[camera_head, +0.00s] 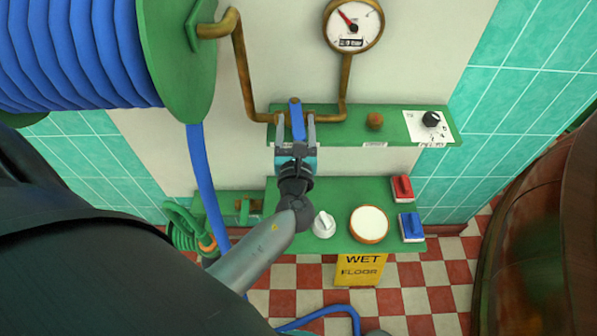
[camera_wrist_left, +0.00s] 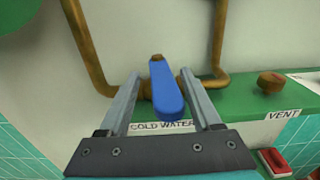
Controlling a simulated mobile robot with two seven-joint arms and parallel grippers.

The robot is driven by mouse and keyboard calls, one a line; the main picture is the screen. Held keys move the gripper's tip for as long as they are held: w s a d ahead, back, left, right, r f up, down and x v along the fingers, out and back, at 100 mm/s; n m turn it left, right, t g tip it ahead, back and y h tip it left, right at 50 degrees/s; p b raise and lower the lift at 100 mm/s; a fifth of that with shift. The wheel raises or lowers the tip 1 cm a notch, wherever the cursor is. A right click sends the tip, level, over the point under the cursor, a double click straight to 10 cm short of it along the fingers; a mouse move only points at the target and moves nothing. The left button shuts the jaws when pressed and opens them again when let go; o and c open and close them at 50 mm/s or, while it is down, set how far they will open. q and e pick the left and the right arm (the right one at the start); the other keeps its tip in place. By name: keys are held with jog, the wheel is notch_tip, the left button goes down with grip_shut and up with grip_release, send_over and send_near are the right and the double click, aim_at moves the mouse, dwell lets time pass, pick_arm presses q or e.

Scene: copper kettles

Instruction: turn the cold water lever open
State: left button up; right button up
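The cold water lever is a blue handle (camera_head: 297,118) on a copper pipe valve at the left of the upper green shelf. In the left wrist view the lever (camera_wrist_left: 166,90) points toward the camera, above a label reading COLD WATER (camera_wrist_left: 161,127). My left gripper (camera_head: 296,128) is open, with one finger on each side of the lever. In the wrist view a gap shows between the lever and the left finger of the gripper (camera_wrist_left: 160,95); the right finger is closer, and I cannot tell if it touches. My right gripper is not in view.
A pressure gauge (camera_head: 353,24) and copper pipe (camera_head: 243,75) are above the shelf (camera_head: 335,133). A black knob (camera_head: 431,119) is at right. A blue hose reel (camera_head: 85,50) fills the upper left.

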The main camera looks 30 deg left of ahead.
pick_arm(q)
jog(key=b+v, duration=0.1)
jog(key=v, duration=1.2)
notch_tip(320, 180, down, 23)
jog(key=s+n+g+h+b, duration=0.1)
jog(key=n+g+h+b, duration=0.1)
jog(key=n+g+h, duration=0.2)
jog(key=shift+s+r+n+g, duration=0.15)
jog(key=shift+s+n+g, duration=0.05)
jog(key=shift+n+g, duration=0.4)
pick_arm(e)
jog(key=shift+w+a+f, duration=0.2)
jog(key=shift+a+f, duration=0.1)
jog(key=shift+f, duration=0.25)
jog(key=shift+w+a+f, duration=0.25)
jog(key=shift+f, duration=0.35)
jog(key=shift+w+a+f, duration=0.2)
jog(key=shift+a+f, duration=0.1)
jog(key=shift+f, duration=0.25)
pick_arm(q)
jog(key=shift+c, duration=0.2)
